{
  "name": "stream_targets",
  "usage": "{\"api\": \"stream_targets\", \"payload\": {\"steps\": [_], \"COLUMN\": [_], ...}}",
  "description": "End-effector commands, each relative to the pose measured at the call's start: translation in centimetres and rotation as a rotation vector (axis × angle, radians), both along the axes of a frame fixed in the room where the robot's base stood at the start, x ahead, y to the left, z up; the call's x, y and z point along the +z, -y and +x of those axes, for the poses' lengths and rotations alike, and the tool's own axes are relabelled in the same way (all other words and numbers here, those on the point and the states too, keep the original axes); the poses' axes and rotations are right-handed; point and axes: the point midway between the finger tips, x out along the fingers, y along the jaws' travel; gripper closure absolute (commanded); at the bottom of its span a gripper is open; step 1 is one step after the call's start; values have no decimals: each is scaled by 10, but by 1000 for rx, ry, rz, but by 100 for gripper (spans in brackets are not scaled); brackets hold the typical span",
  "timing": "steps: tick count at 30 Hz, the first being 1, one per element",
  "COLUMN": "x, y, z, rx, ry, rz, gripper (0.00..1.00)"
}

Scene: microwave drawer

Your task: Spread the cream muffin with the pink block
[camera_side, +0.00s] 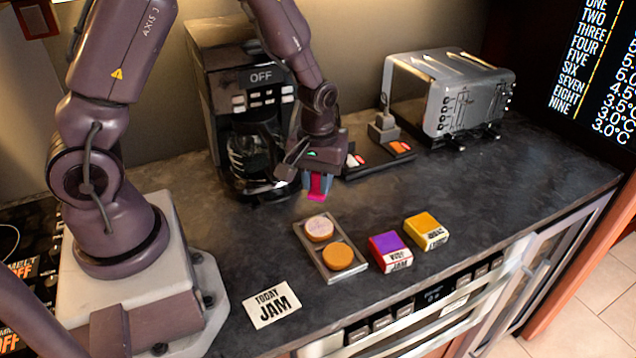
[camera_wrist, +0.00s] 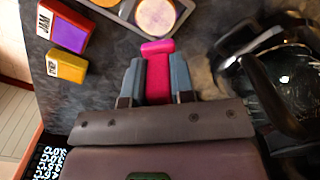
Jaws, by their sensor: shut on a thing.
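My gripper (camera_side: 318,180) is shut on the pink block (camera_side: 317,189) and holds it in the air above the counter, behind the tray. In the wrist view the pink block (camera_wrist: 158,78) sits between the two grey-blue fingers, with its wider pink end beyond the fingertips. The cream muffin (camera_side: 319,228), round with a pale pinkish top, lies on the grey tray (camera_side: 303,248), apart from the block. It also shows at the top of the wrist view (camera_wrist: 155,14). An orange-brown muffin (camera_side: 338,256) lies beside it on the tray.
A purple-topped jam box (camera_side: 390,252) and a yellow box (camera_side: 427,231) stand right of the tray. A "TODAY JAM" card (camera_side: 272,303) lies in front. A coffee maker (camera_side: 235,100), black holder (camera_side: 375,160) and toaster (camera_side: 450,95) stand behind. The counter at right is clear.

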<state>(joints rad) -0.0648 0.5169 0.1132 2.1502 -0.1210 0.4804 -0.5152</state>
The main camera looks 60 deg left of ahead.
Motion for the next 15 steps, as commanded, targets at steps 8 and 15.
{"api": "stream_targets", "payload": {"steps": [8,15], "x": [-23,-45], "y": [0,0], "z": [0,0], "rx": [1,0], "ry": [-2,-2], "rz": [-1,-1], "gripper": [100,100]}}
